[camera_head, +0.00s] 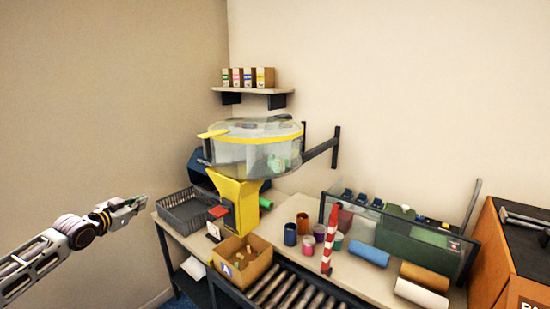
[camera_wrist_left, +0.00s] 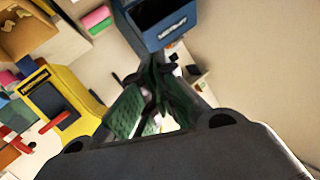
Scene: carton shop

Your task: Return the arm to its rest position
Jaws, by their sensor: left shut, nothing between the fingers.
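My left arm comes in from the left in the head view. Its gripper (camera_head: 134,203) is raised in front of the bench, left of the grey crate (camera_head: 184,214). The fingers are shut and hold nothing. In the left wrist view the dark green fingers of the left gripper (camera_wrist_left: 155,95) come together near the middle. My right arm and gripper are not in view.
A yellow dispenser (camera_head: 236,196) with a clear drum stands behind an open carton (camera_head: 238,262) beside a roller conveyor. In the wrist view a blue bin (camera_wrist_left: 160,30) is close beyond the fingers.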

